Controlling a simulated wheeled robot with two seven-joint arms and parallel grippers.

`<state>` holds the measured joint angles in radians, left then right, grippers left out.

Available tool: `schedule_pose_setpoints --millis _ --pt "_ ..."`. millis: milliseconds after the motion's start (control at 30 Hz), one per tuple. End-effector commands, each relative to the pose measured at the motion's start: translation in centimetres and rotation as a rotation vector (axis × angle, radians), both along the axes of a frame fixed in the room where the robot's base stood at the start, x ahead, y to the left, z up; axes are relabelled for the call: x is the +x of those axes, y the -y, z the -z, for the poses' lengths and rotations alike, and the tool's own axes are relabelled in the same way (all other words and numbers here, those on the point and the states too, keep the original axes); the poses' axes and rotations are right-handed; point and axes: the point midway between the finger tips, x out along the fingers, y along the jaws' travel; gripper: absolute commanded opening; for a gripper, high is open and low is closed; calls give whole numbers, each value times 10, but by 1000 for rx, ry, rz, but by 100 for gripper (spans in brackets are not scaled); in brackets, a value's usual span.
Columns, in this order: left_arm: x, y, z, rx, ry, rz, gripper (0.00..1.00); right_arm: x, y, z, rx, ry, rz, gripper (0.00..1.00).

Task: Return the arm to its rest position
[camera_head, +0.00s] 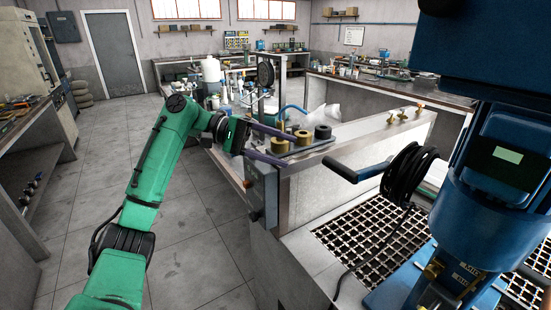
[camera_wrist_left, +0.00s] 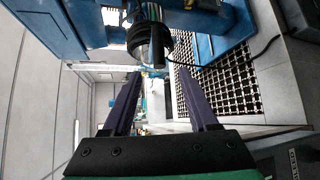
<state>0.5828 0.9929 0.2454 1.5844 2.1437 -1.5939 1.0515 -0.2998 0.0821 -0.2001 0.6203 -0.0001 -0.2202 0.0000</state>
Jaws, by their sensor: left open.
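My left arm (camera_head: 170,140) is green and reaches in from the left in the head view. My left gripper (camera_head: 291,153) is open, its two purple fingers spread apart above the near end of a grey bench. Nothing shows held between them. In the left wrist view the open fingers (camera_wrist_left: 159,74) point toward a blue machine with a black cable coil, which appears beyond the fingertips. My right gripper is in neither view.
Brass and dark cylinders (camera_head: 303,138) stand on the bench close to my left fingers. Floor (camera_head: 195,235) at left is clear.

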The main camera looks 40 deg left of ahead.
Motion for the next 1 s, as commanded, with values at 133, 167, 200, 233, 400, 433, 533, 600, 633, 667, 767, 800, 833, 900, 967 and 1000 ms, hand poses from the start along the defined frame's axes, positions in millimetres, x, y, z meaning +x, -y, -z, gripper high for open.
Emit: schedule_pose_setpoints --millis 133,167,200,233,400,433,533,600,633,667,767,800,833,900,967,1000 --pt "-5 -13 -4 0 1 1 59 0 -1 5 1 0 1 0" --pt "-6 -14 -4 0 1 1 59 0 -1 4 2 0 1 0" --pt "-6 -14 -4 0 1 2 59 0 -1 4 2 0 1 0" --pt "-6 -14 -4 -1 0 2 59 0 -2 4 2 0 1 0" --pt "-6 -13 -4 -1 0 2 59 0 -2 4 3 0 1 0" --pt "-6 -13 -4 -1 0 2 59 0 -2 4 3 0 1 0" --pt "-6 -13 -4 -1 0 2 59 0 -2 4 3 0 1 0" --pt "-5 -13 -4 -1 0 2 59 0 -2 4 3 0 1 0" --pt "-5 -13 -4 1 -1 1 59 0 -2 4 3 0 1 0" --pt "-5 -12 -1 4 -2 1 59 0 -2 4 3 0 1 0" --pt "2 -5 29 62 -17 2 59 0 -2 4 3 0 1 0" --pt "6 1 53 110 -28 3 59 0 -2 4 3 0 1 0" --pt "8 6 75 155 -36 6 59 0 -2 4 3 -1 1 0" --pt "10 19 136 289 -47 26 59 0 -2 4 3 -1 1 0" --pt "4 33 193 421 -42 60 59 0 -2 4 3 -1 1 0" --pt "-4 42 230 513 -32 90 59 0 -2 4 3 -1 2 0"
